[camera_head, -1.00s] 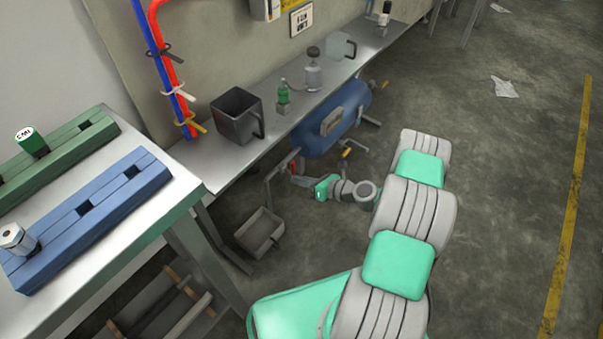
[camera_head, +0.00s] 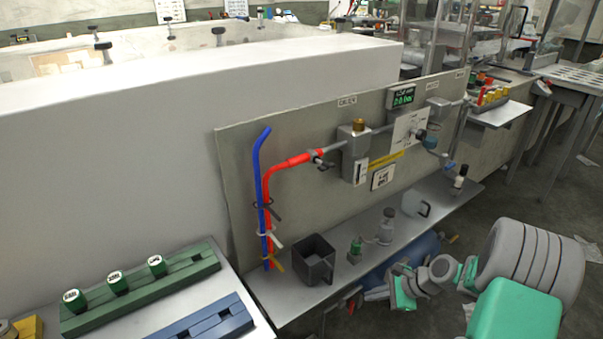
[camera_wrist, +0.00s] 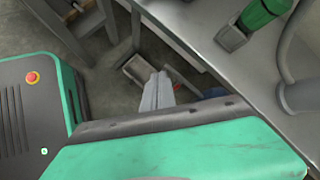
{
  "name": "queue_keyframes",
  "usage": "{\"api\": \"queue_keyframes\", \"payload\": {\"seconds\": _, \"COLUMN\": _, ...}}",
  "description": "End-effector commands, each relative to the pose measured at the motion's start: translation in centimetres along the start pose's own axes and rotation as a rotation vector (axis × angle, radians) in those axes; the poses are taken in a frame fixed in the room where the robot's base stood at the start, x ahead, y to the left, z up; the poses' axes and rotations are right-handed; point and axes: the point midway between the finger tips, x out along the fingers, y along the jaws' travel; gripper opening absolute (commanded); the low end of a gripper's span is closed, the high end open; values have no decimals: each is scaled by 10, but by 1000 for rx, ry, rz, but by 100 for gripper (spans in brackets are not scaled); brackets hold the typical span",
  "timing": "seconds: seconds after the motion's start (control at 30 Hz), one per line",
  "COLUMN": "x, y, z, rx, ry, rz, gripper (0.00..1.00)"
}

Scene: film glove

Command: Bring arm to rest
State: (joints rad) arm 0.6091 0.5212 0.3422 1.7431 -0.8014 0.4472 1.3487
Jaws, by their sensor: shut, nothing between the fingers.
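My arm, with green and grey links, reaches in from the lower right of the head view. Its end stays low at the front of the wall bench (camera_head: 300,295), and the fingertips are hard to make out there. In the wrist view my gripper (camera_wrist: 157,90) is shut and empty, its grey fingers together. It points down past the bench edge toward the floor, with a grey bin (camera_wrist: 138,68) beyond the fingers. I see nothing held.
A dark open container (camera_head: 314,262), a small green bottle (camera_head: 356,246) and a clear jug (camera_head: 417,204) stand on the bench. A blue tank (camera_head: 412,250) lies below it. Green (camera_head: 150,290) and blue (camera_head: 215,318) racks are at left. Floor is open at right.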

Motion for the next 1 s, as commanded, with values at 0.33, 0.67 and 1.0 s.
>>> {"api": "queue_keyframes", "payload": {"seconds": 0.33, "x": -228, "y": -11, "z": 233, "rx": -1100, "ry": 321, "rz": 351, "gripper": 0}}
{"api": "queue_keyframes", "payload": {"seconds": 0.67, "x": -330, "y": 38, "z": 303, "rx": -1600, "ry": 401, "rz": 543, "gripper": 0}}
{"api": "queue_keyframes", "payload": {"seconds": 1.0, "x": -328, "y": 40, "z": 300, "rx": -1607, "ry": 402, "rz": 547, "gripper": 0}}
